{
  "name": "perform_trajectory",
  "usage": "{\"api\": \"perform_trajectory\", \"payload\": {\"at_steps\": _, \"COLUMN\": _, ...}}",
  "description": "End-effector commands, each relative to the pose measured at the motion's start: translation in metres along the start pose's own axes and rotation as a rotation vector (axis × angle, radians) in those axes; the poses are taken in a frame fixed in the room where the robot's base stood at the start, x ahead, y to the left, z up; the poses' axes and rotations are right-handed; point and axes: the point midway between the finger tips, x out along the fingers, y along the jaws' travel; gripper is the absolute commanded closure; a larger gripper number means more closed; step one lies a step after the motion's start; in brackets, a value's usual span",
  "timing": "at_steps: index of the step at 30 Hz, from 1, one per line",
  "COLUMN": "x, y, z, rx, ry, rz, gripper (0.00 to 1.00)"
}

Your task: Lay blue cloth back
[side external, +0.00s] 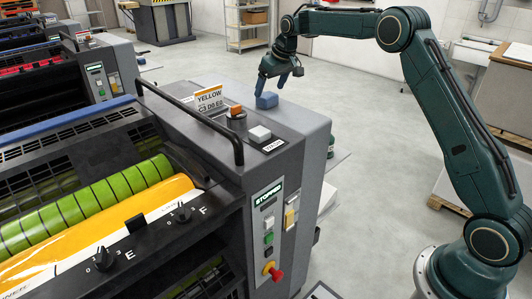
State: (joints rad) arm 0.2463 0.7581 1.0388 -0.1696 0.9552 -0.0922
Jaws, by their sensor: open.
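The blue cloth (267,101) is a small folded or bunched block on the flat top of the grey press housing (300,122), near its far edge. My gripper (271,86) is just above the cloth, pointing down, with its fingers spread and nothing between them. One fingertip appears close to the cloth's top left; I cannot tell whether it touches.
The control panel (268,230) reads STOPPED. Open floor lies behind.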

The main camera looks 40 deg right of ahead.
Motion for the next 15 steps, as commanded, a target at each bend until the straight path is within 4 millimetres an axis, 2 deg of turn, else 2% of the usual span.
{"api": "perform_trajectory", "payload": {"at_steps": 3, "x": -0.022, "y": 0.001, "z": 0.0, "rx": 0.0, "ry": 0.003, "rz": 0.001, "gripper": 0.2}}
{"api": "perform_trajectory", "payload": {"at_steps": 9, "x": -0.053, "y": 0.0, "z": 0.0, "rx": -0.001, "ry": 0.003, "rz": 0.001, "gripper": 0.2}}
{"api": "perform_trajectory", "payload": {"at_steps": 15, "x": -0.072, "y": 0.0, "z": 0.0, "rx": -0.001, "ry": 0.001, "rz": 0.0, "gripper": 0.2}}
